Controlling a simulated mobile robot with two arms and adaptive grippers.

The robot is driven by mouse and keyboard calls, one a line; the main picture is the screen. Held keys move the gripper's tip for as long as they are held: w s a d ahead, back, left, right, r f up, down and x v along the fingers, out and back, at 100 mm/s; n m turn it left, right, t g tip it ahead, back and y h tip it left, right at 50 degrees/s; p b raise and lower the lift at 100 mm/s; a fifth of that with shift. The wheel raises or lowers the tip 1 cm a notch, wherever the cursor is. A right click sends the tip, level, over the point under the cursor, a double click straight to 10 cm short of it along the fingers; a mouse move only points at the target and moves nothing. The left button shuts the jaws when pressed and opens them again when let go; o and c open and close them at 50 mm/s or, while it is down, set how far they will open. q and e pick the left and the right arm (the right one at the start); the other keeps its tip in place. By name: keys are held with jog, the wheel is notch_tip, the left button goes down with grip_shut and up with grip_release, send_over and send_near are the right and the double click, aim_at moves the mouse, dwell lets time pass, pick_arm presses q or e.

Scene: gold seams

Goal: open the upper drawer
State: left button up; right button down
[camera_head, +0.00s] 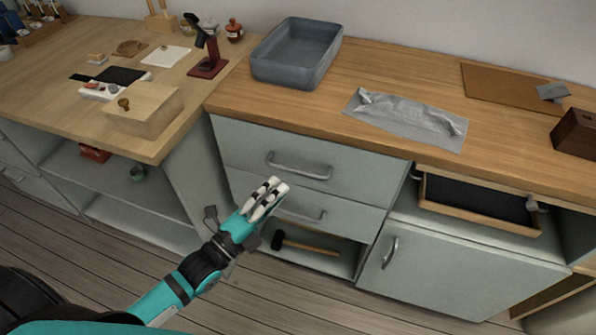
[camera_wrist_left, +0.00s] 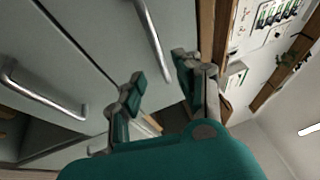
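The upper drawer (camera_head: 255,151) is a pale grey-green front under the wooden counter, and it looks shut. Its curved metal handle (camera_head: 300,170) shows in the head view; it also shows in the left wrist view (camera_wrist_left: 150,35). My left gripper (camera_head: 277,185) is in front of the drawers, just below and left of that handle in the head view. Its two fingers (camera_wrist_left: 160,82) are apart, with nothing between them that I can see held. In the wrist view the handle's near end appears between the fingertips; contact cannot be told. My right gripper is not in view.
The lower drawer's handle (camera_head: 302,215) is just below. A black-headed mallet (camera_head: 305,247) lies on the open shelf beneath. A grey bin (camera_head: 296,52) and crumpled grey cloth (camera_head: 405,115) are on the counter. An open tray-like drawer (camera_head: 480,200) juts out at right.

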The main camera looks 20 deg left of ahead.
aim_at(298, 173)
pick_arm(q)
jog(key=x, duration=0.7)
jog(key=shift+w+d, duration=0.15)
jog(key=shift+w, duration=0.05)
grip_shut()
